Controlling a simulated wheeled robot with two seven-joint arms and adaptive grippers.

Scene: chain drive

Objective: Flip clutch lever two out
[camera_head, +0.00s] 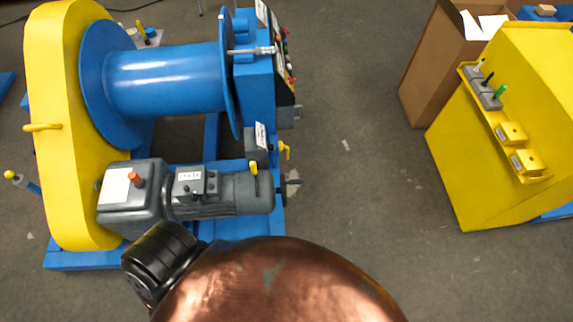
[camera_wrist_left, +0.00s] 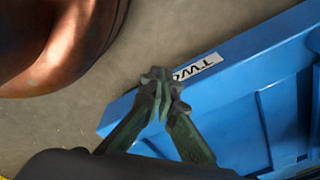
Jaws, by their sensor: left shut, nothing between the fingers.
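In the left wrist view, my left gripper (camera_wrist_left: 163,82) is shut with nothing between its dark fingers. Its tips are over the edge of a blue frame part (camera_wrist_left: 240,75), beside a white label (camera_wrist_left: 197,66) whose visible letters read like "TWO", partly covered by the fingers. I cannot tell whether the tips touch the blue part. No clutch lever shows clearly in that view. In the head view, small yellow-tipped levers (camera_head: 285,150) and (camera_head: 254,168) stand near the grey motor; I cannot tell which is lever two. My grippers are not seen in the head view.
The blue drum (camera_head: 165,80) and yellow chain guard (camera_head: 60,100) fill the left of the head view. The grey motor (camera_head: 220,192) lies before the drum. A yellow cabinet (camera_head: 490,150) and cardboard box (camera_head: 430,65) stand at right, with bare floor (camera_head: 360,170) between.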

